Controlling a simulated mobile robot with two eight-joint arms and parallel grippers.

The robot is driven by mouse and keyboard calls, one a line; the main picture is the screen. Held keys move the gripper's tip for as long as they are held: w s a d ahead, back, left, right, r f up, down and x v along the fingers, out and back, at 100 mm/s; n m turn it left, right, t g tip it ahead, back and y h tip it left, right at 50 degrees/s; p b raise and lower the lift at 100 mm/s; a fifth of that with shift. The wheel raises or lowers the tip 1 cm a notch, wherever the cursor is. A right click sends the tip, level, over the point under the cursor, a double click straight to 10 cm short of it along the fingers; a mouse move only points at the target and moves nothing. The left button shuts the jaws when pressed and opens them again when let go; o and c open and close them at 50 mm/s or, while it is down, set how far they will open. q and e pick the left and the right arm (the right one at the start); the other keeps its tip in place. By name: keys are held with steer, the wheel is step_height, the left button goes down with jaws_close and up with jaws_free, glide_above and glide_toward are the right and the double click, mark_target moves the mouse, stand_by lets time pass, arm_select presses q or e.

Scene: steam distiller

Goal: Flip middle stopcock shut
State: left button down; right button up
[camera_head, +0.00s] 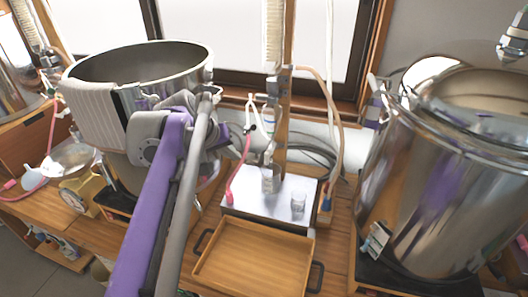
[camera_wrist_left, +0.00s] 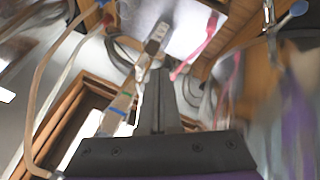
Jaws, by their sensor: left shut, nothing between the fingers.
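In the head view, a small pale fitting with a dark end (camera_head: 251,127) sits beside the middle glass column (camera_head: 272,130), above a pink-ended tube. It may be the middle stopcock; its handle position is too small to tell. My left arm crosses the head view from the lower left, its wrist in front of the large open pot. In the left wrist view, my left gripper (camera_wrist_left: 159,76) is shut and empty, its dark fingers together close to a glass tube (camera_wrist_left: 150,50). I cannot tell whether they touch it. My right gripper is not in view.
The large open pot (camera_head: 92,68) stands left, and a shiny metal vessel (camera_head: 405,170) stands right. A wooden tray (camera_head: 255,265) lies in front of a metal box (camera_head: 265,205) bearing a small glass (camera_head: 298,204). Hoses hang around the middle column, leaving little room.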

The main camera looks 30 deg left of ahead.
mark_target(268, 156)
arm_select(q)
steer(key=shift+w+a+r+n, duration=0.15)
steer(key=shift+w+a+r, duration=0.2)
steer(key=shift+a, duration=0.2)
steer(key=shift+w+a+r+n, duration=0.15)
steer(key=shift+w+a+r, duration=0.05)
steer(key=shift+a+r, duration=0.3)
steer(key=w+d+f, duration=0.3)
steer(key=w+f, duration=0.5)
steer(key=w, duration=0.1)
